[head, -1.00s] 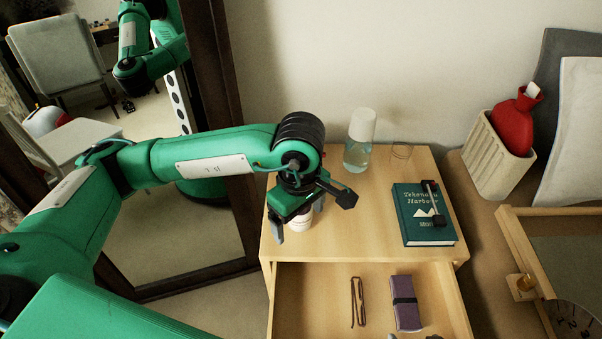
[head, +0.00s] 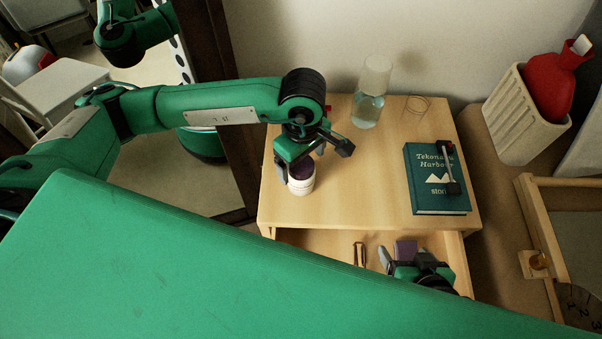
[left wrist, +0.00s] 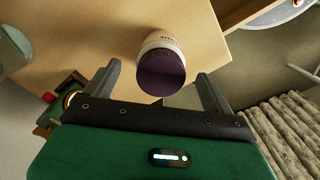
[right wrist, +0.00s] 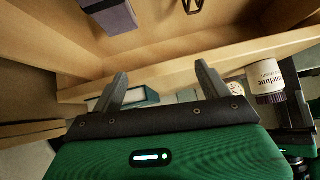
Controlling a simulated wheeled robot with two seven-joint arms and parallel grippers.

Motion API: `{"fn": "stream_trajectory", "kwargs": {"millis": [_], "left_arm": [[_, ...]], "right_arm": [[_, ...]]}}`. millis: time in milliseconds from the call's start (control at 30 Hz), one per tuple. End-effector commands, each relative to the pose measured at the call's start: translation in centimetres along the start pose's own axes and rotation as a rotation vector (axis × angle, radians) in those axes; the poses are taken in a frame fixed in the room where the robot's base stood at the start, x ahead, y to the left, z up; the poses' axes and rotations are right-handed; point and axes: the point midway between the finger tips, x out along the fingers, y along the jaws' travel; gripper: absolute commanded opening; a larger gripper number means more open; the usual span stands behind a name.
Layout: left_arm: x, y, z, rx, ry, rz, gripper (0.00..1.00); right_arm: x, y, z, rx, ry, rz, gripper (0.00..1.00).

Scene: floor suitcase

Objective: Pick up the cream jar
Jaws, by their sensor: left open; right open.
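The cream jar (head: 301,183) is a white jar with a dark purple lid, upright near the left edge of the nightstand top. My left gripper (head: 301,163) is open, right above and partly in front of it. In the left wrist view the jar (left wrist: 162,68) appears between the spread fingers, lid toward the camera, with gaps on both sides. My right gripper (head: 412,262) is open and empty over the open drawer. The jar (right wrist: 267,80) also shows at the right of the right wrist view, outside that gripper's fingers.
The open drawer holds a purple case (head: 405,249) and glasses (head: 360,255). A mirror frame stands left.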

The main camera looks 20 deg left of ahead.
Motion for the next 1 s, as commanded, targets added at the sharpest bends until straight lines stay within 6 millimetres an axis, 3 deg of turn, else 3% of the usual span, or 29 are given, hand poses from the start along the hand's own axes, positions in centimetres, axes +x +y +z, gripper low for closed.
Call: {"fn": "stream_trajectory", "kwargs": {"millis": [167,433,667,700,1000], "left_arm": [[1.1,-0.1,-0.1,-0.001,0.0,-0.002,0.87],[5.0,-0.1,-0.2,-0.002,0.0,-0.002,0.87],[5.4,-0.1,-0.1,0.0,0.0,0.0,0.87],[5.4,-0.1,-0.1,0.0,0.0,0.0,0.85],[5.3,-0.1,-0.1,0.0,0.0,0.001,0.3]], "right_arm": [[0.1,-0.1,-0.1,0.0,0.011,-0.004,0.77],[0.6,-0.8,-0.4,-0.001,0.061,-0.021,0.77],[0.6,-1.0,-0.5,-0.002,0.073,-0.026,0.77],[0.6,-1.0,-0.5,-0.002,0.073,-0.026,0.77],[0.6,-0.9,-0.5,-0.002,0.071,-0.024,0.77]]}}
